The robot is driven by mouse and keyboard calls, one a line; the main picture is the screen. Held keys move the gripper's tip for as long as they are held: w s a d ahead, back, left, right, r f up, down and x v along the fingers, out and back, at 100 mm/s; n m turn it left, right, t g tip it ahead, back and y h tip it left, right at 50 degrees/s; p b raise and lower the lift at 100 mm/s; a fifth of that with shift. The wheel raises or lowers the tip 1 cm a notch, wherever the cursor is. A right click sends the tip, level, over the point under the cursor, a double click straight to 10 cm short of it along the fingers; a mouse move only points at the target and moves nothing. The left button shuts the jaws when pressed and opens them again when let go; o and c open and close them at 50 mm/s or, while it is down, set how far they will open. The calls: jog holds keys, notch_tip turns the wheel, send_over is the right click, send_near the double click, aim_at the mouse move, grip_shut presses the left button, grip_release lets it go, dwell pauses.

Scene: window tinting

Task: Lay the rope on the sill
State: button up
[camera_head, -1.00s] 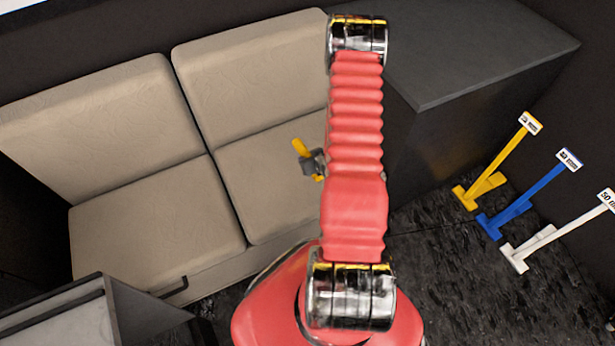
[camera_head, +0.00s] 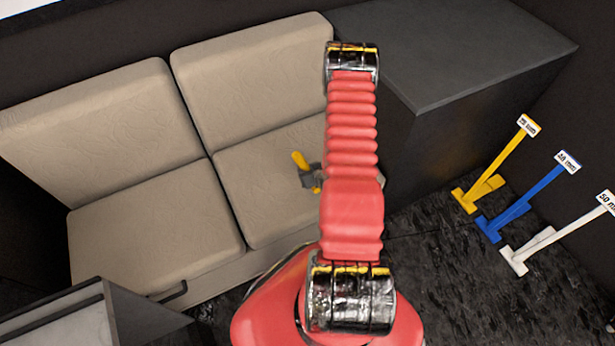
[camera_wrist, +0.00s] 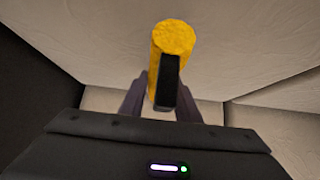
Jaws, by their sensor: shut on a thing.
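A short, thick yellow piece, which looks like the rope (camera_head: 299,160), sticks up out of my gripper (camera_head: 312,178) above the right seat of the sofa. In the wrist view, the rope (camera_wrist: 174,38) is a stubby yellow cylinder with a black strip on its near side. My gripper (camera_wrist: 162,92) is shut on it, one dark finger on each side. Part of the gripper is hidden behind my arm in the head view. I cannot pick out the sill for certain; only a white edge shows at the far top left.
A beige sofa (camera_head: 160,200) fills the left and middle. A dark cabinet (camera_head: 455,50) stands right of it. Yellow (camera_head: 502,160), blue (camera_head: 528,197) and white (camera_head: 555,232) labelled stands are on the dark floor at right. A grey unit (camera_head: 90,315) is at bottom left.

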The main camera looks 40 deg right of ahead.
jog(key=shift+f, duration=2.05)
jog(key=shift+f, duration=0.1)
jog(key=o, duration=1.2)
jog(key=v, duration=1.2)
